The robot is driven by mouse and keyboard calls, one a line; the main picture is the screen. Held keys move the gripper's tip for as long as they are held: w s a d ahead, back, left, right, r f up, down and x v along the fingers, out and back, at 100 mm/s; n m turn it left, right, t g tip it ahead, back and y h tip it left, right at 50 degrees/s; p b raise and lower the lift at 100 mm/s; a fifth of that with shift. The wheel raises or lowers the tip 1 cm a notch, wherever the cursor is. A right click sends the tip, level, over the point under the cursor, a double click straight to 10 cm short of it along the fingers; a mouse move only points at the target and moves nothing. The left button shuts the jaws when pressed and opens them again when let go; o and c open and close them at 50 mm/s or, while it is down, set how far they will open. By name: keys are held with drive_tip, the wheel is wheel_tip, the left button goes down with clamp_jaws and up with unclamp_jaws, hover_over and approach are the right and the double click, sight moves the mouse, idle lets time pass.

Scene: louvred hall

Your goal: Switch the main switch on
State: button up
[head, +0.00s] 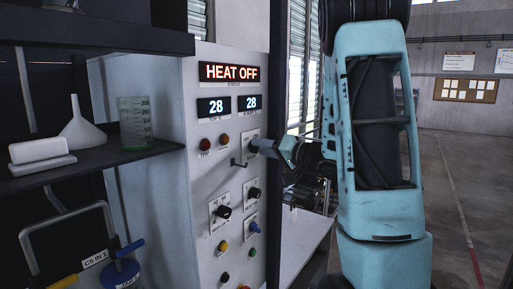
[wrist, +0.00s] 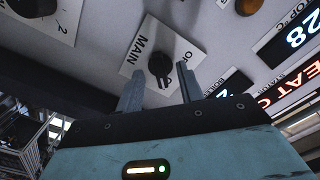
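The main switch is a black rotary knob (wrist: 160,67) on a white plate (wrist: 143,45) marked MAIN, with partly readable position lettering at its right. A small pale mark shows on the knob; I cannot tell for sure which position it points to. My gripper (wrist: 160,78) is open, one finger to each side of the knob in the wrist view, with gaps showing. I cannot tell whether the tips reach around it. In the head view my gripper (head: 262,147) is at the grey panel (head: 200,165) and hides the knob. The status display (head: 230,73) reads HEAT OFF.
Two displays (head: 214,107) read 28. Red and amber lamps (head: 205,144) sit left of my gripper. Other knobs (head: 223,212) and buttons lie below. A shelf (head: 90,160) with a funnel (head: 81,125) and beaker (head: 135,122) stands left. Open floor (head: 460,160) is at right.

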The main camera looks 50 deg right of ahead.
drive_tip(key=shift+s+d, duration=0.15)
drive_tip(key=shift+s, duration=1.25)
drive_tip(key=shift+s+d, duration=0.1)
drive_tip(key=shift+s, duration=1.3)
drive_tip(key=shift+s, duration=0.1)
